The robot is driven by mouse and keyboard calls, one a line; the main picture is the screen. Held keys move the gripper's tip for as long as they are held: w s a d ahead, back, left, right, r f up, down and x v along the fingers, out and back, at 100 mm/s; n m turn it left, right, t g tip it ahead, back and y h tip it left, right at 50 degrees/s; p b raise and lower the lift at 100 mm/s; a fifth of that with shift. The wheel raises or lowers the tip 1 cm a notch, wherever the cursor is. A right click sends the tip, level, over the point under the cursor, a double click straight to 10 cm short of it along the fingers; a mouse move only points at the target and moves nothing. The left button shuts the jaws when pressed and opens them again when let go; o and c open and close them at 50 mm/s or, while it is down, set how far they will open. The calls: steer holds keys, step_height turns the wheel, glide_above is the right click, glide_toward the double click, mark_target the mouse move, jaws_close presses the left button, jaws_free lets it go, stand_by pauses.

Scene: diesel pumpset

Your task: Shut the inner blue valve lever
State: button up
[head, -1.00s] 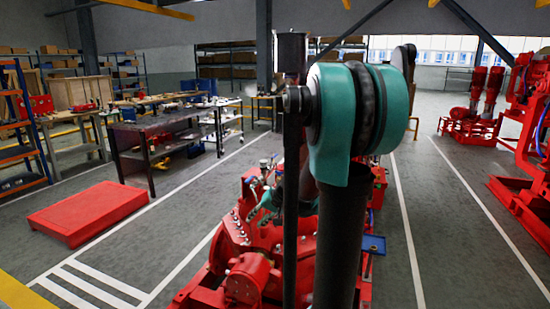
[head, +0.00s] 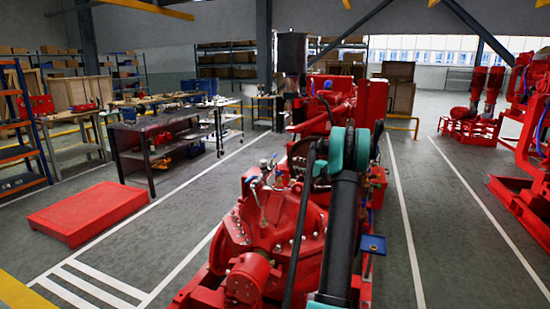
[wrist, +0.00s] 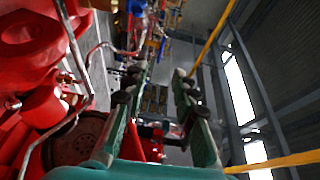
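The red pumpset (head: 285,225) stands in the middle of the head view. Small metal fittings with bits of blue (head: 272,160) sit on top of its casing; I cannot tell which is the inner blue valve lever or how it is turned. My gripper (wrist: 160,75) shows in the wrist view, its two green fingers apart with nothing visible between them. In the head view my arm hides the gripper and part of the pumpset. In the wrist view, red pump parts (wrist: 30,50) and a thin bent metal pipe (wrist: 82,70) lie left of the fingers.
A blue plate (head: 373,247) juts from the pumpset's right side. A low red platform (head: 88,212) lies on the floor at left, before a dark workbench (head: 165,130). More red machines (head: 530,140) stand at right. Floor lanes on both sides are clear.

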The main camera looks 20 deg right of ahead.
mark_target(276, 156)
steer(key=x, duration=0.5)
steer(key=d+x, duration=0.1)
steer(key=x, duration=1.1)
steer(key=shift+w+d+r, duration=0.1)
steer(key=shift+w+r, duration=0.1)
steer(key=shift+w, duration=0.25)
steer(key=shift+c, duration=0.2)
jaws_close()
